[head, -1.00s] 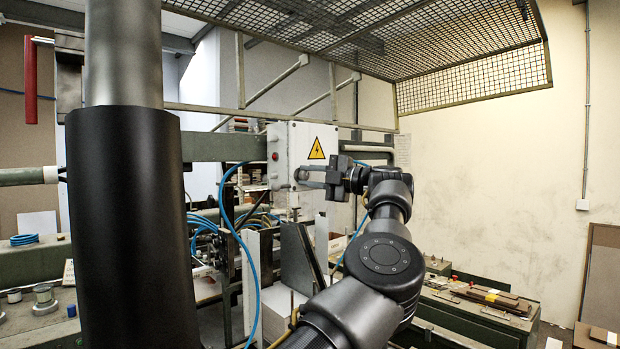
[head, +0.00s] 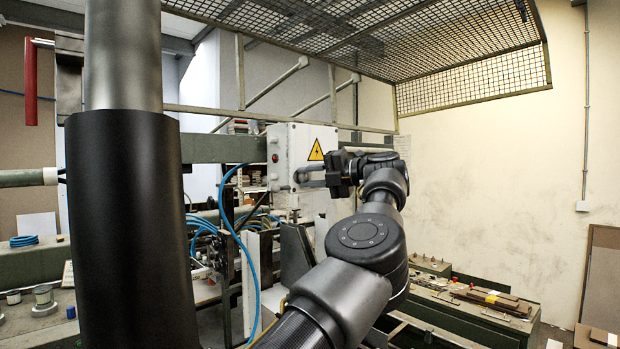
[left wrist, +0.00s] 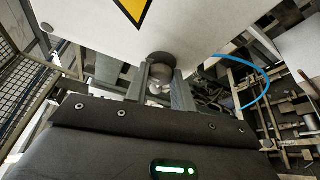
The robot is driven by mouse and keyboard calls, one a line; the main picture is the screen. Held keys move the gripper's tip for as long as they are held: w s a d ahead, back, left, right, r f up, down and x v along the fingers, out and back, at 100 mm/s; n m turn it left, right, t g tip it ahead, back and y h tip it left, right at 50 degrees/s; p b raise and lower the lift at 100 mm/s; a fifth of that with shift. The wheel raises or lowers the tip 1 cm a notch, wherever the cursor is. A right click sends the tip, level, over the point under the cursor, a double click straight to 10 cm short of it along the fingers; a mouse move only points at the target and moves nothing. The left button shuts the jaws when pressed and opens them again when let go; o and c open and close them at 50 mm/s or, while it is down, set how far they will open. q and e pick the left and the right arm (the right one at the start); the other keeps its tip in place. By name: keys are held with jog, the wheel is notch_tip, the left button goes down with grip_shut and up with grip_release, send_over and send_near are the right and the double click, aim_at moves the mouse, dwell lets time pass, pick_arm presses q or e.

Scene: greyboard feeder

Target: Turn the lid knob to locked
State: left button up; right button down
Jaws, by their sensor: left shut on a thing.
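A white box (head: 318,143) with a yellow warning triangle on its front face stands at the centre of the head view. My left gripper (head: 303,176) reaches it from the right, its fingertips at the lower left of that face. In the left wrist view the lid knob (left wrist: 161,62) is a dark round base with a grey grip, below the triangle. The fingers of my left gripper (left wrist: 161,80) stand on either side of it, shut on it. In the head view the fingers hide the knob. I cannot read any lock marking. My right gripper is not in view.
A red button (head: 274,157) sits on the box's left side. A blue hose (head: 247,250) hangs below it on the left. A mesh guard (head: 475,82) is overhead. A green bench (head: 470,312) with stacked boards stands at the lower right.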

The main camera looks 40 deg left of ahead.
pick_arm(q)
jog(key=o, duration=1)
jog(key=v, duration=0.7)
jog(key=shift+w+d, duration=0.1)
jog(key=shift+d, duration=0.2)
jog(key=shift+a+f, duration=0.1)
jog(key=shift+f, duration=0.05)
